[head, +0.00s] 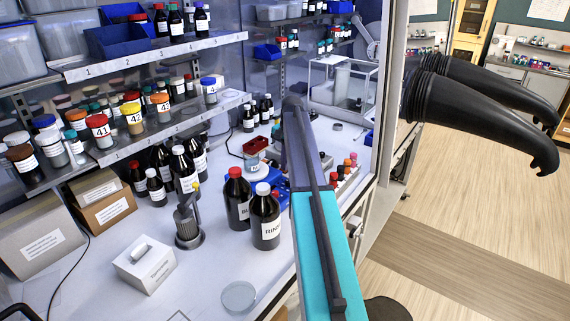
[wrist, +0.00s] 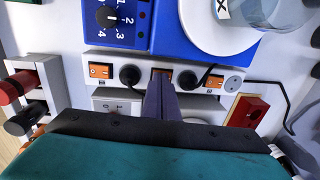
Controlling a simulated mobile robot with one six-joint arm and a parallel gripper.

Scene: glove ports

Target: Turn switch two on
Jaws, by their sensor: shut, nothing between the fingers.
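In the wrist view a pale power strip (wrist: 140,73) runs across the middle, with black plugs in it. An orange rocker switch (wrist: 101,70) sits at its left and another orange switch (wrist: 214,82) at its right. A third orange-red patch (wrist: 155,71) shows at the strip's middle, mostly hidden behind my fingertips. My gripper (wrist: 162,76) is shut and empty, its tips over that middle spot; I cannot tell whether they touch it. The switch numbers are too small to read. In the head view my gripper (head: 292,104) reaches over the bench, and the strip cannot be made out.
A blue device with a numbered dial (wrist: 112,17) and a white round plate lies beyond the strip. A rack with red and black tubes (wrist: 24,100) is left; a red box (wrist: 247,111) is right. Dark bottles (head: 265,217) stand left of my arm in the head view.

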